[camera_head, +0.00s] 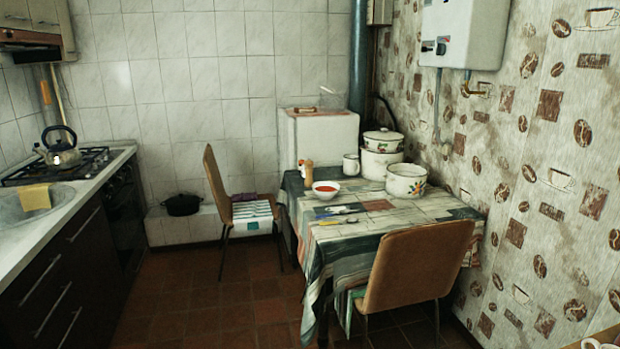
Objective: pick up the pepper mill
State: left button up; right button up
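A small upright tan-brown object (308,173), which looks like the pepper mill, stands at the back left of the table, just behind the bowl. A smaller shaker-like item (301,168) stands close to its left; it is too small to make out well. Neither of my grippers shows in the head view.
The table (345,232) has a patterned cloth. On it are a bowl of red soup (326,189), a white mug (351,165), enamel pots (406,181), and cutlery (335,210). One chair (418,266) stands at the front, another (216,180) at the left. The tiled floor (205,300) is open.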

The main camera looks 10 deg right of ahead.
aim_at(309, 180)
jog(key=i+j, duration=0.1)
jog(key=i, duration=0.45)
jog(key=i+j, duration=0.1)
jog(key=i, duration=0.5)
jog(key=i+j, duration=0.15)
jog(key=i, duration=0.4)
jog(key=l+z, duration=0.05)
